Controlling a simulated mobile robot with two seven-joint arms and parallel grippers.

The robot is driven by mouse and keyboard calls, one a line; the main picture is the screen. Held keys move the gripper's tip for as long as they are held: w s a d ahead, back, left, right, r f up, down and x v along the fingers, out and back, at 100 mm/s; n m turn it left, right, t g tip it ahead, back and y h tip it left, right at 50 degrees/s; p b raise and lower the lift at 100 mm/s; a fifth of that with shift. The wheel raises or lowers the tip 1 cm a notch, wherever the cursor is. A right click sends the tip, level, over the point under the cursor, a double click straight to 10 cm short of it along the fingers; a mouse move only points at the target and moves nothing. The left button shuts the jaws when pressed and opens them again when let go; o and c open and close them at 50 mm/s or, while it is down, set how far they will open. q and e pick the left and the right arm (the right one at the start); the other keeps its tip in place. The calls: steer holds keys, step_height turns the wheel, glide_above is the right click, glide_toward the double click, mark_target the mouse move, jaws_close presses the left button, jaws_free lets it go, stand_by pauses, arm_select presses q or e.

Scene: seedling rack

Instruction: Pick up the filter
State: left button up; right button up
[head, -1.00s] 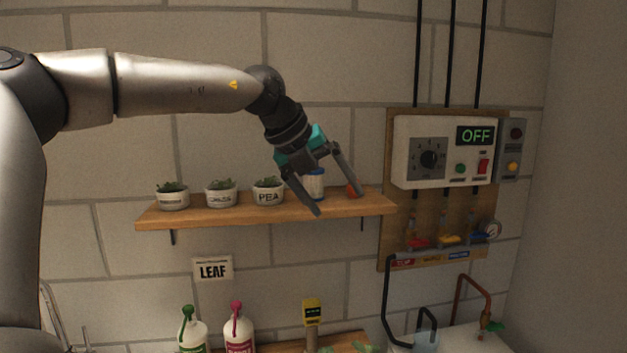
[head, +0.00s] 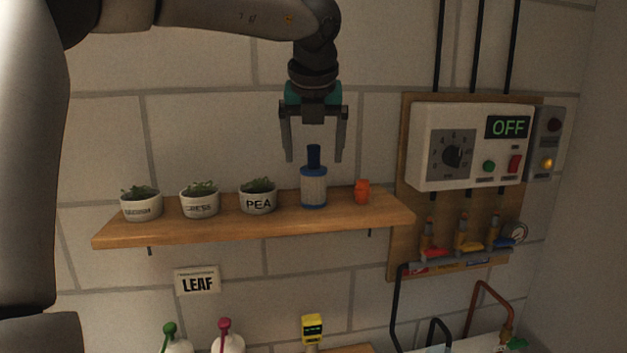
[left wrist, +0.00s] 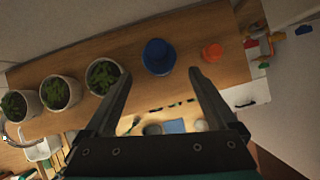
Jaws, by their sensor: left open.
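The filter (head: 313,187) is a whitish cylinder with blue ends and a dark blue neck on top. It stands upright on the wooden shelf (head: 240,226), between the PEA pot and a small orange item. In the left wrist view the filter (left wrist: 158,56) shows from above as a blue round top, just beyond the fingertips and between their lines. My left gripper (head: 314,159) is open, pointing down, with its fingers either side of the filter's neck and above its body. It does not appear to touch it. My right gripper is not in view.
The PEA pot (head: 258,197) and two other seedling pots stand left of the filter. The orange item (head: 362,191) stands close on its right. A control box (head: 471,147) showing OFF is on the wall at right. Bottles stand below the shelf.

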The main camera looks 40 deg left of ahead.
mark_target(314, 171)
arm_select(q)
steer(key=x, duration=0.2)
steer(key=shift+w+a+f, duration=0.1)
steer(key=shift+f, duration=0.15)
steer(key=shift+w+a+f+p, duration=0.15)
steer(key=shift+f+p, duration=0.15)
steer(key=shift+f, duration=0.15)
steer(key=p+x, duration=0.1)
steer(key=x, duration=0.3)
steer(key=shift+w+a+f+p, duration=0.15)
steer(key=shift+f+p, duration=0.15)
steer(key=shift+p, duration=0.05)
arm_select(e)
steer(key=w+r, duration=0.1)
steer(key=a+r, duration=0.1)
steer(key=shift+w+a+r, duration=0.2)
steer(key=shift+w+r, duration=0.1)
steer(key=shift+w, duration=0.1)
arm_select(q)
steer(key=shift+c, duration=0.3)
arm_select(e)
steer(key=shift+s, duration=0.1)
arm_select(q)
steer(key=shift+c, duration=1.4)
jaws_close()
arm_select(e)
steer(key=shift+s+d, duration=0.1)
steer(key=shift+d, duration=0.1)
